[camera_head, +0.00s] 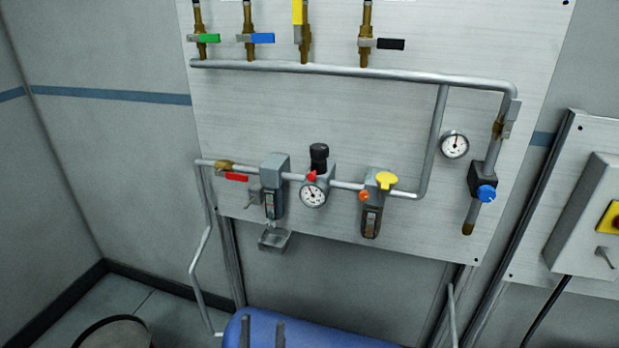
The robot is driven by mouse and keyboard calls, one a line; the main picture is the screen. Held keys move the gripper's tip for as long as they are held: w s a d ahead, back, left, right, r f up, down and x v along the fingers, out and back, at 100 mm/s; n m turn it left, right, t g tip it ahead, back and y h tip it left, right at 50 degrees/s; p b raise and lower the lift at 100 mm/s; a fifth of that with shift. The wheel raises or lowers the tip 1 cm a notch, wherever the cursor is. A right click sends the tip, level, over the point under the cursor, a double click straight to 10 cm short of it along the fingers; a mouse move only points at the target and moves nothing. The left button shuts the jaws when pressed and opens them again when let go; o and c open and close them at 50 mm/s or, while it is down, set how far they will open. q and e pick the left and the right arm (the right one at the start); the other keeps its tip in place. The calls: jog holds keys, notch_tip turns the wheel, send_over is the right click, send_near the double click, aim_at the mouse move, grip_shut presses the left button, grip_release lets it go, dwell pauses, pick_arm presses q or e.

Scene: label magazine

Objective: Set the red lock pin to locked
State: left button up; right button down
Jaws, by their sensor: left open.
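The red lock pin (311,176) is a small red piece on the regulator, just below its black knob (319,157) and above a round white gauge (313,195). It is too small to tell which setting it is in. My left gripper (262,333) shows at the bottom edge as two dark upright fingers. They are apart with nothing visible between them, so it is open. It is well below the regulator in the picture, in front of a blue surface. My right gripper is not in view.
Along the same pipe are a red-handled valve (236,177), a filter unit (273,188) and a yellow-capped unit (386,181). A small grey cup (275,240) hangs under the filter.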

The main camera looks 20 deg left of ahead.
pick_arm(q)
jog(key=w+a+r+n+g+y+p, duration=0.1)
jog(key=w+a+r+g+y+p, duration=0.2)
jog(key=w, duration=0.4)
jog(key=w+a+r+n+g+y+p, duration=0.1)
jog(key=w+a+r+n+g+y, duration=0.2)
jog(key=w, duration=0.4)
jog(key=m+g+h+p, duration=0.5)
jog(key=m+g+h, duration=0.1)
jog(key=g+h, duration=0.2)
send_near(311, 178)
jog(key=w+p, duration=0.2)
jog(key=w, duration=0.1)
jog(key=w+p, duration=0.3)
jog(key=w, duration=0.1)
jog(key=shift+w+d+r+p, duration=0.15)
jog(key=shift+p, duration=0.15)
jog(key=shift+w, duration=0.5)
jog(key=shift+c, duration=0.2)
grip_shut()
